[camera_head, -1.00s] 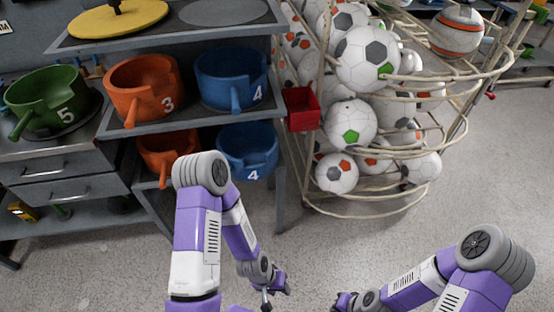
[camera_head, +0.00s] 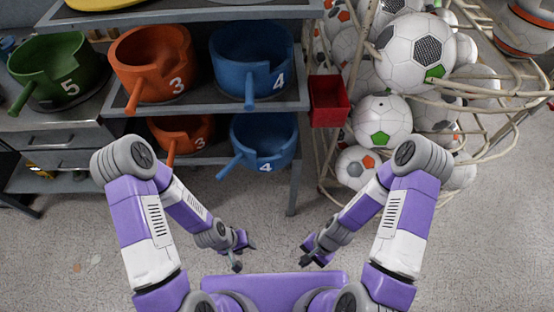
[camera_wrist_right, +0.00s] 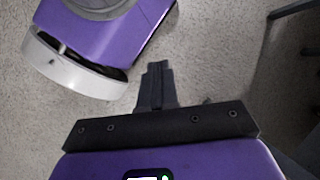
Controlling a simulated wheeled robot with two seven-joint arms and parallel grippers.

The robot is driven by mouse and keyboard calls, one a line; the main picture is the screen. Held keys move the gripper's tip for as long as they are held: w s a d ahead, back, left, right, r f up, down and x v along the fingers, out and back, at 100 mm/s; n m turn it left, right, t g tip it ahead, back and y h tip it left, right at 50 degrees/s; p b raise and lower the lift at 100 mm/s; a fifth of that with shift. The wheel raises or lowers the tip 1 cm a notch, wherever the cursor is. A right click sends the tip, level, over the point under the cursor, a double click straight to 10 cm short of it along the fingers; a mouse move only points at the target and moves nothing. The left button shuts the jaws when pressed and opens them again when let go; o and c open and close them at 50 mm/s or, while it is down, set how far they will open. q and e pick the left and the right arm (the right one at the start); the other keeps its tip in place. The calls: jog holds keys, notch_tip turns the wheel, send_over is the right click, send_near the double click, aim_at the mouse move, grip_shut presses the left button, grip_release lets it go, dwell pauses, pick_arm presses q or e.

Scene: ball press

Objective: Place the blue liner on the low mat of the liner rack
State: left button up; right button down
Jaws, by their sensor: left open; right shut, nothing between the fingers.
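Two blue liners show in the head view, each marked 4 with a handle at the front. One blue liner (camera_head: 262,55) stands on the rack's middle shelf. The other blue liner (camera_head: 272,139) sits lower, under that shelf. The liner rack (camera_head: 205,105) is grey with stacked shelves; which surface is the low mat I cannot tell, as its lower part is partly hidden. My left gripper (camera_head: 245,252) is open and empty, in front of the rack over the floor. My right gripper (camera_head: 312,254) is shut and empty to its right; it also shows in the right wrist view (camera_wrist_right: 157,82).
Orange liners marked 3 (camera_head: 152,60) stand left of the blue ones, above and below. A green liner (camera_head: 52,68) stands on the left bench. A red box (camera_head: 328,102) hangs between the rack and a wire cage of footballs (camera_head: 384,122). Floor before the rack is clear.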

jog(key=w+a+r+m+t+y+p, duration=0.1)
jog(key=w+a+r+m+y+p, duration=0.3)
jog(key=m, duration=0.6)
jog(key=s+a+r+m+t+y, duration=0.1)
jog(key=a+r+m+y, duration=0.1)
jog(key=r+m+y, duration=0.6)
jog(key=m+t+h, duration=0.4)
jog(key=m+t, duration=0.9)
jog(key=m, duration=0.5)
send_near(279, 160)
jog(key=x, duration=0.3)
jog(key=s+b+x, duration=0.1)
jog(key=x, duration=0.1)
jog(key=shift+w+a+f, duration=0.1)
jog(key=shift+a+f, duration=0.1)
jog(key=shift+a, duration=0.25)
jog(key=shift+w+r, duration=0.1)
jog(key=shift+w, duration=0.6)
jog(key=shift+d, duration=0.1)
